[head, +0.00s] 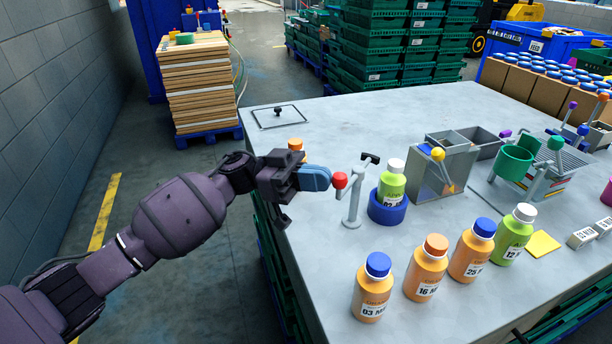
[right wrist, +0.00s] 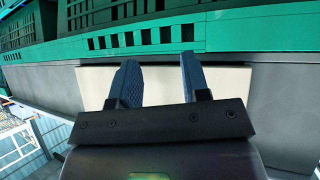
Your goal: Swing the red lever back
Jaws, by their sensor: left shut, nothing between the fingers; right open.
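The red lever shows as a red ball knob (head: 340,180) on an arm of a grey metal stand (head: 352,208) on the table. A black head (head: 370,159) sits at the top of that stand. My left gripper (head: 318,178) is shut and empty, its blue fingers just left of the red knob; whether they touch it I cannot tell. A green bottle with a white cap (head: 391,184) stands in a blue round holder (head: 387,208) right of the stand. My right gripper (right wrist: 153,80) is open and empty in the right wrist view, away from the table top.
Several orange and green bottles (head: 427,270) stand along the front of the table (head: 310,285). An orange bottle (head: 296,146) is partly hidden behind my left gripper. A yellow-knobbed metal box (head: 440,170) stands to the right. The table's back middle is clear.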

